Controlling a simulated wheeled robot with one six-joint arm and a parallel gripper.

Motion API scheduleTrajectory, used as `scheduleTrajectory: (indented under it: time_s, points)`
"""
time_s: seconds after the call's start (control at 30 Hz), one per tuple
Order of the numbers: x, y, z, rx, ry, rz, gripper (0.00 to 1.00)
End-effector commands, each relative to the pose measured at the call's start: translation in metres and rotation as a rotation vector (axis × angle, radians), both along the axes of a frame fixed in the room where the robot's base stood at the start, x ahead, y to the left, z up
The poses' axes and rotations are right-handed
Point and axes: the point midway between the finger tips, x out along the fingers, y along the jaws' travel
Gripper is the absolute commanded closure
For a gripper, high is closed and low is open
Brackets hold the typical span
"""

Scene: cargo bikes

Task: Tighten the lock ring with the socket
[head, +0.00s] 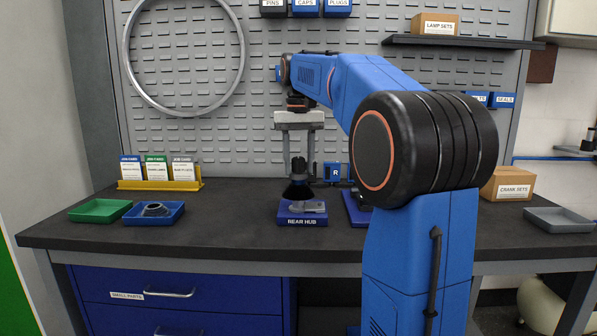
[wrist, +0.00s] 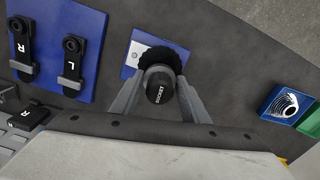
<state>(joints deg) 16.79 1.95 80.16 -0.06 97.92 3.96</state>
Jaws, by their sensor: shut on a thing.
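My gripper (head: 299,165) points down over the bench and is shut on the black socket (head: 298,188). The stand also shows in the wrist view (wrist: 134,50), behind a dark, rough-edged round part. The socket hides the lock ring, and I cannot tell whether they touch.
A blue tray (head: 170,218) with a grey ring-shaped part and a green tray (head: 98,211) stand at left. A blue board (wrist: 55,45) holds crank arms marked R and L beside the stand. A cardboard box (head: 510,184) and grey tray (head: 558,219) are at right.

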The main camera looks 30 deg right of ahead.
Motion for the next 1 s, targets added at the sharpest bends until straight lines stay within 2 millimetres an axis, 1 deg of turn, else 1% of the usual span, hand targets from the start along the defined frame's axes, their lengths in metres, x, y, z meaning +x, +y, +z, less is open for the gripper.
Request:
scheduleTrajectory:
  time_s: [0.87,0.9,0.97,1.0]
  points:
    - [0.0001,0.0,-0.0086,0.0,-0.001,0.0,0.99]
    - [0.0001,0.0,-0.0086,0.0,-0.001,0.0,0.66]
    - [0.0,0.0,-0.0086,0.0,-0.001,0.0,0.8]
    - [0.0,0.0,-0.0087,0.0,0.0,0.0,0.9]
